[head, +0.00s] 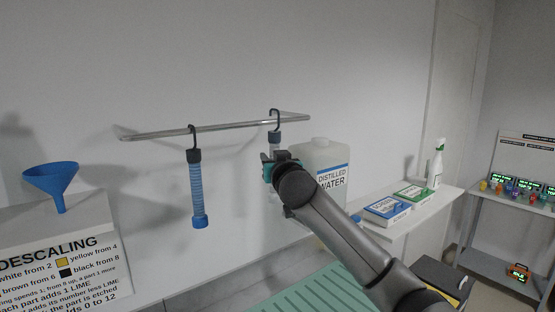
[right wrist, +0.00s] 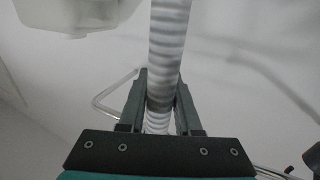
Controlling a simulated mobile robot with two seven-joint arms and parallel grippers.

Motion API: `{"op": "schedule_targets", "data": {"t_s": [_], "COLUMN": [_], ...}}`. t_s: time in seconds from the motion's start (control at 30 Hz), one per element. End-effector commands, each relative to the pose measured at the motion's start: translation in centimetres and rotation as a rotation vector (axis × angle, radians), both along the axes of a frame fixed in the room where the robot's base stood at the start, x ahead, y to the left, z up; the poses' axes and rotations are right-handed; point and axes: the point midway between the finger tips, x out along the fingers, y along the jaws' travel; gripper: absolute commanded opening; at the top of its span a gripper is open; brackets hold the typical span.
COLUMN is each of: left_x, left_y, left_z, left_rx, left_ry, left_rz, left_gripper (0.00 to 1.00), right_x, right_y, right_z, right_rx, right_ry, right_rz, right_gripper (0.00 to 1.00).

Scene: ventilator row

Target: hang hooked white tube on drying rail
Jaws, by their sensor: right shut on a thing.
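The hooked white tube (right wrist: 168,45) is ribbed and stands between the two fingers of my right gripper (right wrist: 160,95) in the right wrist view. In the head view my right gripper (head: 272,166) is shut on it, and its dark hook and collar (head: 275,136) show above the gripper. The hook overlaps the drying rail (head: 230,125) near its right end; I cannot tell whether it bears on the bar. The gripper and arm hide most of the tube in the head view. My left gripper is not in view.
A blue hooked tube (head: 197,190) hangs on the rail to the left. A distilled water jug (head: 325,160) stands close behind my right gripper. A blue funnel (head: 55,180) stands at the left above a descaling sign (head: 60,265). The rail between the two hooks is free.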

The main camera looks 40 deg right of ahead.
Motion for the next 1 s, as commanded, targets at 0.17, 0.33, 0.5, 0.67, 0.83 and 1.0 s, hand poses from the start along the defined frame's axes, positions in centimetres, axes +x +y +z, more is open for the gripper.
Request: {"op": "schedule_targets", "data": {"t_s": [0.17,0.33,0.5,0.67,0.83,1.0], "left_x": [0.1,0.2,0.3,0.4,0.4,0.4], "left_y": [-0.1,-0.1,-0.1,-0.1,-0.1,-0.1], "left_z": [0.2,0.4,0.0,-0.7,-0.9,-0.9], "left_rx": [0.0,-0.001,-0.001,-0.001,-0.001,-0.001], "left_ry": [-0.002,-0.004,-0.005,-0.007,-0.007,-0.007], "left_rz": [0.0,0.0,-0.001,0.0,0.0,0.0], "left_gripper": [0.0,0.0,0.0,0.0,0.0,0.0], "right_x": [1.5,2.8,3.7,3.6,3.6,3.6], "right_y": [-0.2,-0.3,-0.4,-0.4,-0.4,-0.4], "right_z": [0.1,0.1,-0.6,-1.5,-1.8,-1.8], "right_rx": [0.003,0.001,0.001,0.0,-0.001,-0.001], "right_ry": [-0.001,-0.002,0.0,0.0,0.0,0.0], "right_rz": [0.0,-0.001,0.001,0.001,0.001,0.0], "right_gripper": [0.0,0.0,0.0,0.0,0.0,0.0]}}
